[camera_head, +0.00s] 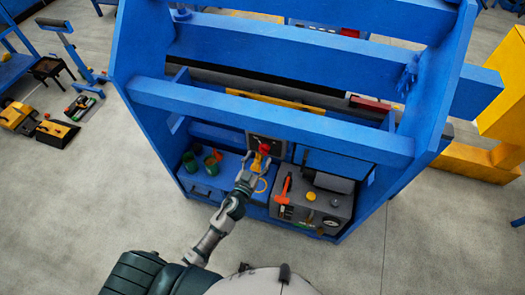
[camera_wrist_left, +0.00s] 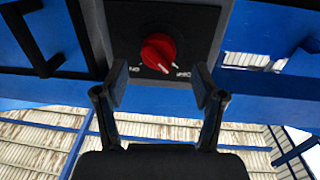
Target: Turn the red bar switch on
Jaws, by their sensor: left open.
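The red bar switch (camera_wrist_left: 158,50) sits on a dark square plate (camera_wrist_left: 205,18) in the left wrist view. In the head view the red switch (camera_head: 264,149) is on the blue workbench's back panel. My left gripper (camera_wrist_left: 160,86) is open, with its two fingers apart on either side of the knob's line in the picture; no contact shows. In the head view my left gripper (camera_head: 254,172) is just in front of the switch. My right gripper is not in view.
Blue beams (camera_head: 270,121) cross above the switch. Green cups (camera_head: 211,165) stand to the left on the bench. A grey box (camera_head: 320,206) with a gauge and an orange-red hammer (camera_head: 284,190) is to the right. A black handle (camera_wrist_left: 35,40) is left in the wrist view.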

